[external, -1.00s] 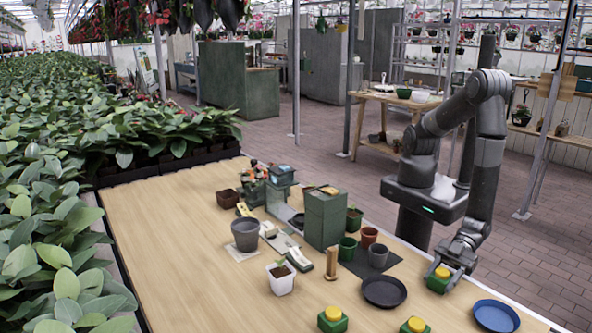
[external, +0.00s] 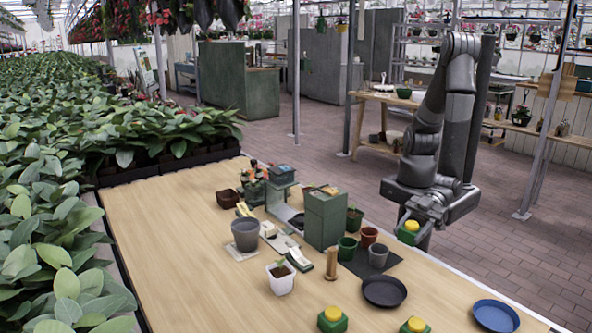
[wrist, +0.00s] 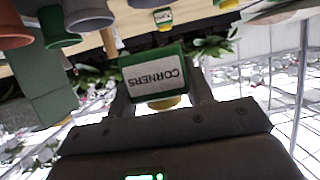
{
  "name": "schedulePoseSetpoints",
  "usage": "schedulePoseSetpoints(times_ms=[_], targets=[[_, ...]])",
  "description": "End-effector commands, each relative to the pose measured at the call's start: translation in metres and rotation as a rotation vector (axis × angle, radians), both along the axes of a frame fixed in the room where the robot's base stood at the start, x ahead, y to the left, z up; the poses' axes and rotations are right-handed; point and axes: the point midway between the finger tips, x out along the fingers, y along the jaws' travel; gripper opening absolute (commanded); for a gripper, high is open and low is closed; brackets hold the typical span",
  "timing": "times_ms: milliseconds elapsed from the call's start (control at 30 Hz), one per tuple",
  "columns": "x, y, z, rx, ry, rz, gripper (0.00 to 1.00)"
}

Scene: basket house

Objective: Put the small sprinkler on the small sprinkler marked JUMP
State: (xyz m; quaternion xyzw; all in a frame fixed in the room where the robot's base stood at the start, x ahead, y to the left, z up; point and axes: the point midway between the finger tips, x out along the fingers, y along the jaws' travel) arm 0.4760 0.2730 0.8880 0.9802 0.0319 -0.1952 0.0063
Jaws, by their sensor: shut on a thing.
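My gripper (external: 425,212) is shut on a small green sprinkler with a yellow top (external: 409,234), held in the air beyond the table's right edge. In the wrist view the held sprinkler (wrist: 154,80) sits between the fingers, and its white label reads CORNERS, upside down in the picture. Two similar green and yellow sprinklers stand on the table's near edge: a left one (external: 332,321) and a right one (external: 414,326). Their labels do not show in the external view, so I cannot tell which is marked JUMP. Another small sprinkler (wrist: 163,19) shows at the top of the wrist view, its label unreadable.
A black saucer (external: 384,292) and a blue plate (external: 495,316) lie near the sprinklers. Small pots (external: 378,256), a green box (external: 325,218) and a white pot with a seedling (external: 281,279) stand farther back. The table's left part is clear.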

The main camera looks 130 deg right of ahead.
Motion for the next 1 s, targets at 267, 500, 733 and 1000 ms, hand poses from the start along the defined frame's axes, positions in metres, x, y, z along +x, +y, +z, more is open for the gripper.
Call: schedulePoseSetpoints(times_ms=[267,500,733,1000], targets=[[0.044,-0.014,0.010,-0.015,-0.010,-0.088,0.21],[0.146,-0.038,0.025,-0.034,-0.011,-0.278,0.21],[0.231,-0.067,0.046,-0.020,-0.004,-0.404,0.21],[0.280,-0.086,0.063,-0.001,-0.002,-0.455,0.21]])
